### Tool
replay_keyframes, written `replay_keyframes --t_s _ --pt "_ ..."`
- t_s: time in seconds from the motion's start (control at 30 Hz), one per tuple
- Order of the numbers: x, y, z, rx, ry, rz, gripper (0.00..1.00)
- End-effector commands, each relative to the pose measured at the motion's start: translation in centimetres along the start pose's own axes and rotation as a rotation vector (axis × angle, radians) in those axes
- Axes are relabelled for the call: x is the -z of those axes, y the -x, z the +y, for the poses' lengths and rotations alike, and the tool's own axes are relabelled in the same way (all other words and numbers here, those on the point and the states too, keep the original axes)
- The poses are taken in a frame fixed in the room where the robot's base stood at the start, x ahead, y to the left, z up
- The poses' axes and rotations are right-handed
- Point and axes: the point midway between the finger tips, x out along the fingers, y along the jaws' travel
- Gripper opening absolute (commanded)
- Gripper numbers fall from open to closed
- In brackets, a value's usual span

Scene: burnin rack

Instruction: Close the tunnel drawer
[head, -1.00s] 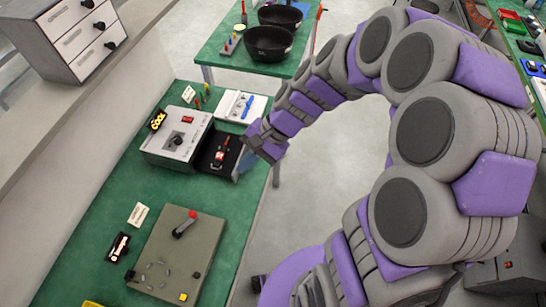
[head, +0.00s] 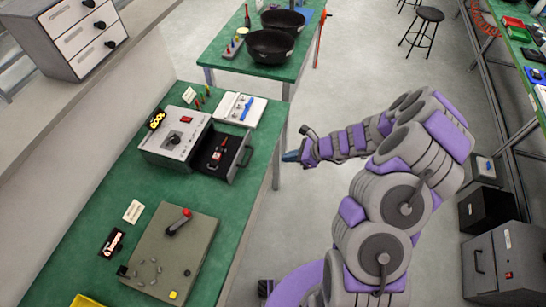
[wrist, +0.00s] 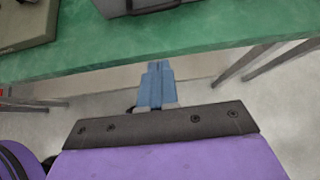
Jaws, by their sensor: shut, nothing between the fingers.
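The tunnel drawer (head: 236,160) is a dark tray pulled out to the right of a grey box (head: 176,139) on the green table. A small red-and-white item (head: 217,154) lies in the drawer. The drawer's outer end is near the table's right edge. My gripper (head: 288,157) is to the right of the drawer, past the table edge and apart from it. In the wrist view my gripper's blue fingers (wrist: 154,82) are together and empty, pointing at the table edge. Part of a grey thing shows at the top of the wrist view; I cannot tell if it is the drawer.
A grey-green panel (head: 170,255) with a red-knobbed lever stands at the front of the green table (head: 95,240). A white tray (head: 239,109) lies behind the box. Another table with black bowls (head: 270,47) stands farther back. Open floor lies right of the table.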

Motion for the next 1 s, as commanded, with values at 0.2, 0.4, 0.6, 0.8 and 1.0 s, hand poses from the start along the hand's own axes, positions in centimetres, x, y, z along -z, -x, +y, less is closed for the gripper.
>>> replay_keyframes --t_s 0.2,0.4,0.6,0.8,1.0 --pt "0.2 -3.0 0.1 -0.007 0.002 -0.003 0.00" --pt "0.1 -6.7 0.2 -0.008 0.005 -0.004 0.00" --pt "0.0 -10.1 0.1 -0.005 0.005 -0.003 0.00" --pt "-2.3 -11.4 0.1 -0.003 0.008 -0.003 0.00" --pt "-3.1 -12.0 0.1 -0.003 0.005 -0.003 0.00"
